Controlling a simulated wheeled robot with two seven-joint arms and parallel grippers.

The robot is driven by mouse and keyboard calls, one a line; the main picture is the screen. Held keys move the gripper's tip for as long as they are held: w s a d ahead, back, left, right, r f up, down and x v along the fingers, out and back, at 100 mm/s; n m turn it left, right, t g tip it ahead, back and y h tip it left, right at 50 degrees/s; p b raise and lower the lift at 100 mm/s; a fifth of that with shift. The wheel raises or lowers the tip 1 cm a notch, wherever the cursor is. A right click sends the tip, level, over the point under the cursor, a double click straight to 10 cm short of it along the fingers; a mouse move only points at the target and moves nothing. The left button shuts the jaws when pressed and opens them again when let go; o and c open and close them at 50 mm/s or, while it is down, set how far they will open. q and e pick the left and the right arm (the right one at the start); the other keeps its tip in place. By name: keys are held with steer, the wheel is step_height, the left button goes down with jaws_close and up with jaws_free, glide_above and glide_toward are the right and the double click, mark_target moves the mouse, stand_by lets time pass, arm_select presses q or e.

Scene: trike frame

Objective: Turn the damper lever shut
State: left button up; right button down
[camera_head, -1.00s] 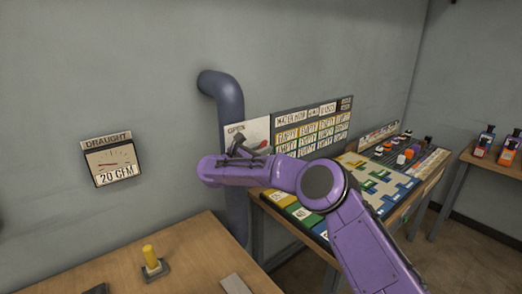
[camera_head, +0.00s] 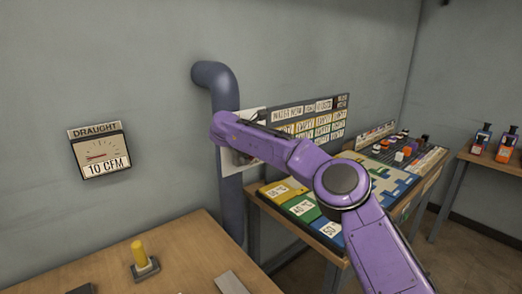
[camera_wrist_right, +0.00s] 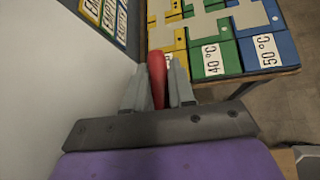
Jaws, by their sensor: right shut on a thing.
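The damper lever's red handle (camera_wrist_right: 157,80) shows in the right wrist view. My right gripper (camera_wrist_right: 158,72) is shut on it, with one grey finger on each side. In the head view my purple right arm hides the lever, the gripper and most of the white damper plate (camera_head: 228,163) on the grey pipe (camera_head: 232,202). The draught gauge (camera_head: 99,150) on the wall at left reads 10 CFM. My left gripper is not in view.
A label board (camera_head: 312,118) hangs right of the pipe. Below it a table holds coloured temperature blocks (camera_head: 302,208). A wooden table (camera_head: 190,255) in front carries a yellow peg (camera_head: 138,252) on a base. Bottles (camera_head: 482,138) stand on a bench at far right.

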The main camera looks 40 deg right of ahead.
steer(key=shift+d+f+y, duration=0.15)
steer(key=shift+f+y, duration=0.6)
steer(key=shift+y, duration=0.25)
steer(key=shift+f+g+y+p, duration=0.3)
steer(key=shift+f+y+p, duration=0.15)
steer(key=shift+y, duration=0.35)
steer(key=shift+f, duration=0.1)
steer(key=c, duration=1)
jaws_free()
steer(key=shift+c, duration=0.2)
steer(key=b+v, duration=0.1)
steer(key=v, duration=0.9)
steer(key=shift+r, duration=0.25)
steer(key=shift+a, duration=0.2)
